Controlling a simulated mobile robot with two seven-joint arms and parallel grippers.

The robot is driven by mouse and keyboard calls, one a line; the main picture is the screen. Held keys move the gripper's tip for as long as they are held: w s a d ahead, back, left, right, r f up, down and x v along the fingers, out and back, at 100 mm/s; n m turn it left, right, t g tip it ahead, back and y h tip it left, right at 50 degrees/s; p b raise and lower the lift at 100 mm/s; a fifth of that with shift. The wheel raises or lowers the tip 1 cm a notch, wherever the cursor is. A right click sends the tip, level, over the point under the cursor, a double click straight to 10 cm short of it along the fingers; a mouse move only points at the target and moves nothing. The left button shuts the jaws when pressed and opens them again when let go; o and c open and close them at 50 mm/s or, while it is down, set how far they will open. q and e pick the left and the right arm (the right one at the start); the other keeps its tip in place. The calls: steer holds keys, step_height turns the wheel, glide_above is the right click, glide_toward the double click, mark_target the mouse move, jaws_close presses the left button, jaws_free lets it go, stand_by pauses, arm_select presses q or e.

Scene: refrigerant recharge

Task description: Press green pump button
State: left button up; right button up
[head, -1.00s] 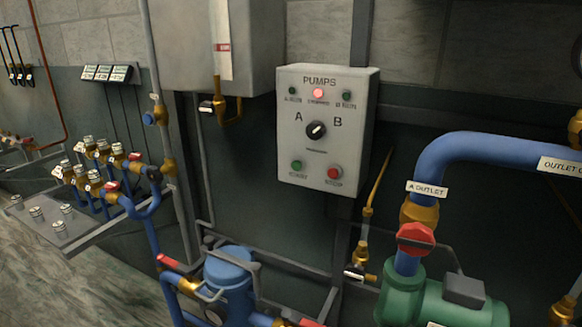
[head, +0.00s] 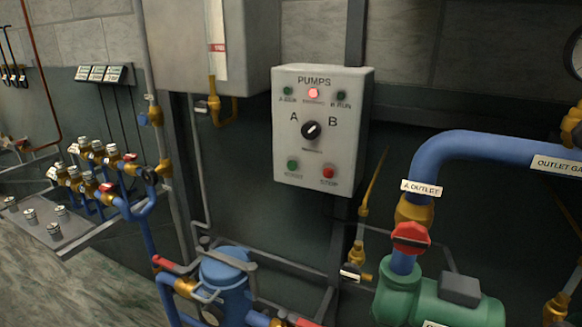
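The grey pump control box (head: 322,125), labelled PUMPS, hangs on the wall in the upper middle of the head view. Its green button (head: 292,165) is at the lower left of the panel. A red button (head: 328,172) is at the lower right. A black selector knob (head: 311,130) sits between the letters A and B, its white mark tilted toward the upper right. The middle lamp (head: 313,93) at the top glows red; the small lamps on either side are dark green. Neither gripper shows in the head view.
A blue outlet pipe (head: 480,147) with a red-handled valve (head: 411,237) and green pump (head: 440,303) stands at right. A blue vessel (head: 225,285) is below the box. Brass valves on a manifold (head: 95,180) fill the left. The space before the box looks clear.

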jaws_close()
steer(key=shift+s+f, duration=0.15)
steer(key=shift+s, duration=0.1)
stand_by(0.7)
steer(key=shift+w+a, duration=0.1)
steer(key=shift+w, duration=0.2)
